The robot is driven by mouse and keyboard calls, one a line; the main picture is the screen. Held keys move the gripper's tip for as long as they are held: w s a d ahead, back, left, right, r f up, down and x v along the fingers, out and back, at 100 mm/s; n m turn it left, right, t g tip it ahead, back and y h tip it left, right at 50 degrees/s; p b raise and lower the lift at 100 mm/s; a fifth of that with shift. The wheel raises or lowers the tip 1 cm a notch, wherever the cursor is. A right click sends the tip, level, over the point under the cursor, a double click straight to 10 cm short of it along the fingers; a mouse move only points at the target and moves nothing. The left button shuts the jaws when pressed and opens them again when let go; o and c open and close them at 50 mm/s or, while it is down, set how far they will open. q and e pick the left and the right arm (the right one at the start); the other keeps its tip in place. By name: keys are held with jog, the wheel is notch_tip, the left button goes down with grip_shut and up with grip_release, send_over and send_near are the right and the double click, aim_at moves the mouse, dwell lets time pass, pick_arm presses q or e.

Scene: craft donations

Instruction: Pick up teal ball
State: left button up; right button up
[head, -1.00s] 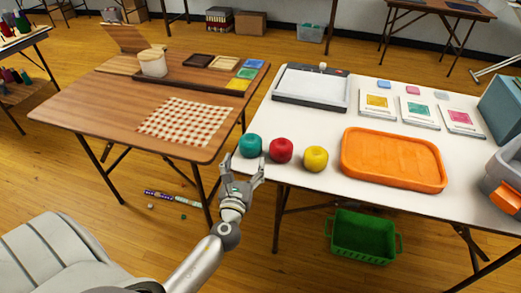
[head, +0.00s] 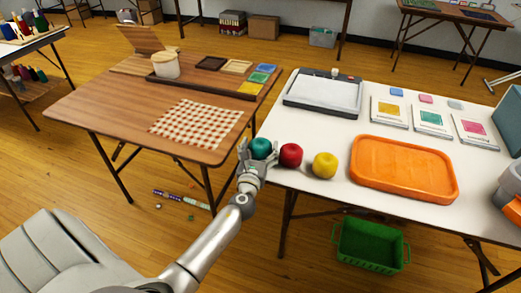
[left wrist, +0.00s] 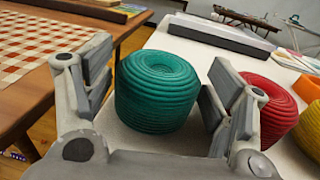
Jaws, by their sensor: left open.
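The teal ball (head: 260,148) sits at the near left corner of the white table. It looks like a wound ball of yarn with a flattened top in the left wrist view (left wrist: 158,85). My left gripper (head: 257,160) is open at the ball. In the left wrist view one finger stands on each side of the ball (left wrist: 155,110), with a gap on the left; the right finger is close to it, and I cannot tell whether it touches. My right gripper is not in view.
A red ball (head: 290,155) stands just right of the teal one, close to my right-hand finger. A yellow ball (head: 325,165) and an orange tray (head: 405,190) lie further right. A wooden table (head: 120,125) with a checked cloth (head: 195,124) stands left. A green crate (head: 370,247) is underneath.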

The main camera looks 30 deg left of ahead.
pick_arm(q)
jog(key=c, duration=0.8)
jog(key=shift+o, duration=0.2)
jog(key=shift+r, duration=0.1)
